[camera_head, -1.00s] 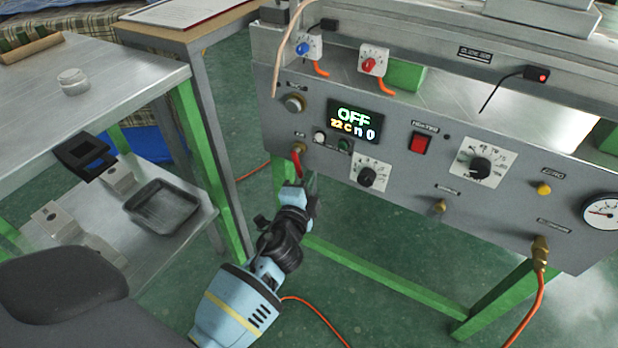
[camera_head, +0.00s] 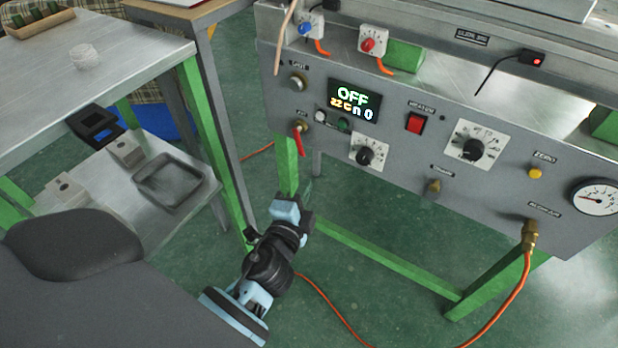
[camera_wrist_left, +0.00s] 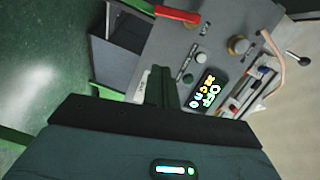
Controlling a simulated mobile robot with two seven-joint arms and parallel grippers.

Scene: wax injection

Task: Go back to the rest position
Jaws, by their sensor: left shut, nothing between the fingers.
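My left gripper (camera_head: 305,192) hangs over the green floor in front of the machine's grey control panel (camera_head: 400,172). It is shut and holds nothing. It is below the red-handled valve (camera_head: 299,141) and apart from it. In the left wrist view, the shut fingers (camera_wrist_left: 163,85) stand in front of the panel, with the red valve handle (camera_wrist_left: 178,14) at the top and the lit display (camera_wrist_left: 204,93) to the right. My right gripper is not in view.
A metal table (camera_head: 120,65) stands at the left, with a black tray (camera_head: 168,183) on its lower shelf. Green machine legs (camera_head: 385,262) and an orange hose (camera_head: 515,290) are at the right. Open floor lies below the panel.

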